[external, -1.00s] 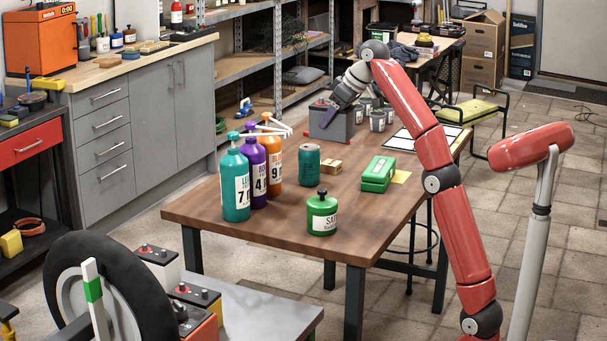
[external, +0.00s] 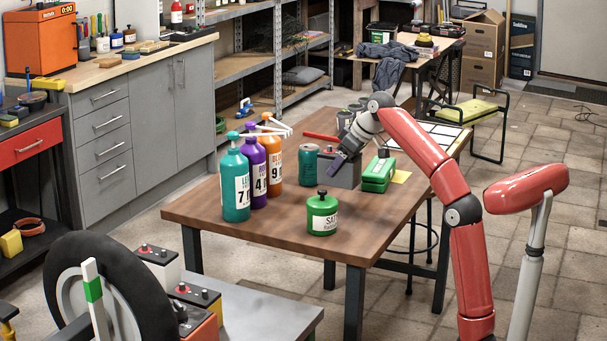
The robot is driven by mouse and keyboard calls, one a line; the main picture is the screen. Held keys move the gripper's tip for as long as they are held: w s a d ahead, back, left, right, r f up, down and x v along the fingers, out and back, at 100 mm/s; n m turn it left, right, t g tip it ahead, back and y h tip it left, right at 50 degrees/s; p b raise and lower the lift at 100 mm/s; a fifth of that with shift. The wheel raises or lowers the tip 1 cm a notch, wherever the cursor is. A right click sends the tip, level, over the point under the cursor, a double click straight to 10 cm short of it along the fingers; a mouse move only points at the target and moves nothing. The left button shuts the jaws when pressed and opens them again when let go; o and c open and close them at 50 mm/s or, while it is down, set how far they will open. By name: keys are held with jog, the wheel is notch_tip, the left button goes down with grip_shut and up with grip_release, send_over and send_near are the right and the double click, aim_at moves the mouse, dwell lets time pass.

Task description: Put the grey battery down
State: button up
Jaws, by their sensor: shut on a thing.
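The grey battery (external: 345,174) is a boxy dark grey block over the right-centre part of the wooden table (external: 265,228). It shows between the teal can and the green case. My gripper (external: 345,160) reaches down from the upper right and is shut on the battery's upper part. The fingers hide part of its top. The battery looks low, close to the tabletop, but I cannot tell whether its underside touches it.
A teal can (external: 308,165) stands just left of the battery, and a green case (external: 379,174) lies just right. Teal (external: 236,190), purple and orange bottles stand at left. A green canister (external: 322,213) is in front.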

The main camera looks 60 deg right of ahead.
aim_at(358, 159)
jog(key=shift+f+b, duration=1.3)
jog(key=shift+f, duration=1.6)
jog(key=shift+f, duration=0.2)
jog(key=o, duration=1.8)
jog(key=shift+c, duration=0.2)
jog(key=shift+s+r, duration=0.15)
jog(key=shift+r, duration=0.25)
jog(key=p+v, duration=0.4)
jog(key=v, duration=0.6)
jog(key=shift+s+r, duration=0.2)
jog(key=shift+r, duration=0.05)
jog(key=shift+s+r, duration=0.25)
jog(key=shift+r, duration=0.05)
